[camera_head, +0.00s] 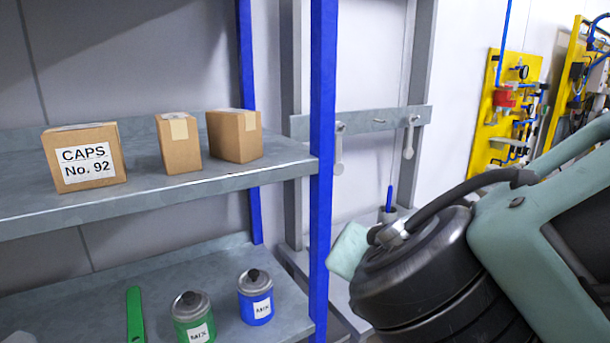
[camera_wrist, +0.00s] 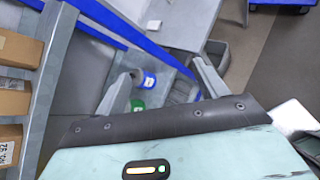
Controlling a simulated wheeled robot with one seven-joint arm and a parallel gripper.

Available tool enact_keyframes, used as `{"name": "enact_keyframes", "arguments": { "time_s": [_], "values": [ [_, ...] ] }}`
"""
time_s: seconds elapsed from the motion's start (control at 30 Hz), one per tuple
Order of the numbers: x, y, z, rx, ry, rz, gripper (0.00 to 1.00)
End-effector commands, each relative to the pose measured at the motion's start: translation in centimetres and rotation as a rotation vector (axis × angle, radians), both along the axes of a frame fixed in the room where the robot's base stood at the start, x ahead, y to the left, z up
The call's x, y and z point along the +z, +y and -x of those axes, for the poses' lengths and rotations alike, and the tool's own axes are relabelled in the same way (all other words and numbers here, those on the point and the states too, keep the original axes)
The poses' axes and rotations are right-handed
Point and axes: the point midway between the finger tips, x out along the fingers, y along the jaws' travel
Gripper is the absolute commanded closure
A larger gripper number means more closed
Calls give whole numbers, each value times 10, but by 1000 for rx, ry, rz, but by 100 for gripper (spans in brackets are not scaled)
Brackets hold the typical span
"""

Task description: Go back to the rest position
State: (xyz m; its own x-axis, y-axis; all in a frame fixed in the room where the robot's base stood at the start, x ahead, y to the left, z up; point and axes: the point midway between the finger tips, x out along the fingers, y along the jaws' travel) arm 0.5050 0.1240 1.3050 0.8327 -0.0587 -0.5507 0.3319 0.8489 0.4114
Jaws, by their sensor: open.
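My gripper (camera_wrist: 163,82) shows in the wrist view with its two grey fingers spread apart and nothing held between them. The blue tin (camera_wrist: 149,80) and the green tin (camera_wrist: 137,103) appear beyond the fingers, apart from them. In the head view my arm fills the lower right, in front of the rack's right side. The fingers cannot be made out there.
A grey shelf (camera_head: 210,192) with a blue post (camera_head: 322,150) holds a CAPS box (camera_head: 84,158) and two plain cartons. Hooks hang on a rail (camera_head: 370,122).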

Motion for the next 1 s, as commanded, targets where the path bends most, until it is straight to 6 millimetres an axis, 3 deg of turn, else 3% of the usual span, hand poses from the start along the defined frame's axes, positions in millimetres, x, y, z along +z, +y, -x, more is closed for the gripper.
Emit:
{"name": "enact_keyframes", "arguments": {
  "time_s": [0.03, 0.2, 0.43, 0.6, 0.7, 1.0],
  "values": [
    [-23, -20, 3, -117, 71, -57, 28],
    [-82, -64, 35, -534, 303, -293, 28],
    [-138, -80, 86, -1122, 528, -644, 28],
    [-158, -71, 107, -1482, 615, -865, 28],
    [-163, -65, 112, -1614, 638, -947, 28],
    [-164, -60, 115, -1701, 654, -1002, 28]
  ]
}}
